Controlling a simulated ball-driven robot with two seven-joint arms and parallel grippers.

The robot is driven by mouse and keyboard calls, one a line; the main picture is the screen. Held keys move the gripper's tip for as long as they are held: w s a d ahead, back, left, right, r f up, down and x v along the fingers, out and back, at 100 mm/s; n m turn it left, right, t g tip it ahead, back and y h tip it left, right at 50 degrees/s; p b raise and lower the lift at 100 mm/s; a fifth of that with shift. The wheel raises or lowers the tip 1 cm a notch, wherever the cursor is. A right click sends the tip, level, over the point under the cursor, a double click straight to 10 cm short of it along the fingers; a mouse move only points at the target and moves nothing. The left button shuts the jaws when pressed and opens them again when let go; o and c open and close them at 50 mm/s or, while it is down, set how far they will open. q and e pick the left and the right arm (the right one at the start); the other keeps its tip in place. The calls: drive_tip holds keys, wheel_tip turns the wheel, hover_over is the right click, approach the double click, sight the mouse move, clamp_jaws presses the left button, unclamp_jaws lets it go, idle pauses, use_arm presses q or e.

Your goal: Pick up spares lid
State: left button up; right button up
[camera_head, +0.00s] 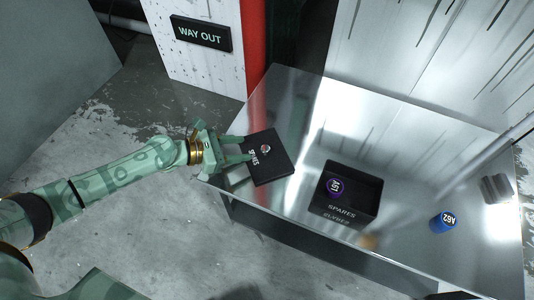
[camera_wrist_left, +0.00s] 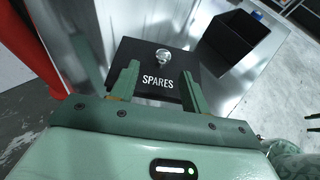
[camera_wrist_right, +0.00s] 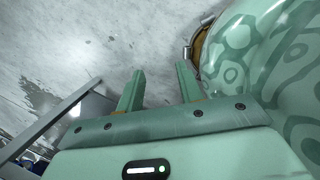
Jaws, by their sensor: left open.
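The spares lid (camera_head: 270,163) is a flat black square with a round metal knob and white SPARES lettering. It lies on the metal table near its left edge. In the left wrist view the lid (camera_wrist_left: 150,92) is straight ahead, its knob beyond the fingertips. My left gripper (camera_head: 245,157) is open, its fingers over or beside the lid's near edge; I cannot tell if they touch it. My right gripper (camera_wrist_right: 158,80) shows only in its own wrist view, fingers apart with nothing between them, over grey floor. The open black SPARES box (camera_head: 350,192) stands right of the lid.
A blue item marked A62 (camera_head: 443,222) and a grey object (camera_head: 496,188) stand farther right on the metal table (camera_head: 300,113). A red post (camera_head: 253,45) and a WAY OUT sign (camera_head: 201,34) are behind the table's left end.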

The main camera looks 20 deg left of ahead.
sight(263, 149)
use_arm(q)
drive_tip(key=x, duration=0.3)
drive_tip(key=shift+w+d+f+b, duration=0.15)
drive_tip(key=shift+d+b, duration=0.05)
drive_tip(key=shift+b, duration=0.15)
drive_tip(key=b+x, duration=0.1)
drive_tip(key=x, duration=0.1)
drive_tip(key=b+x, duration=0.1)
drive_tip(key=x, duration=0.1)
drive_tip(key=shift+d+f, duration=0.25)
drive_tip(key=shift+f, duration=0.05)
drive_tip(key=shift+w+d, duration=0.15)
drive_tip(key=shift+d, duration=0.1)
drive_tip(key=shift+r, duration=0.1)
clamp_jaws()
use_arm(e)
drive_tip(key=w+r+t, duration=0.1)
drive_tip(key=w+r, duration=0.4)
drive_tip(key=w, duration=0.2)
drive_tip(key=shift+a+r+t, duration=0.3)
drive_tip(key=shift+a, duration=0.1)
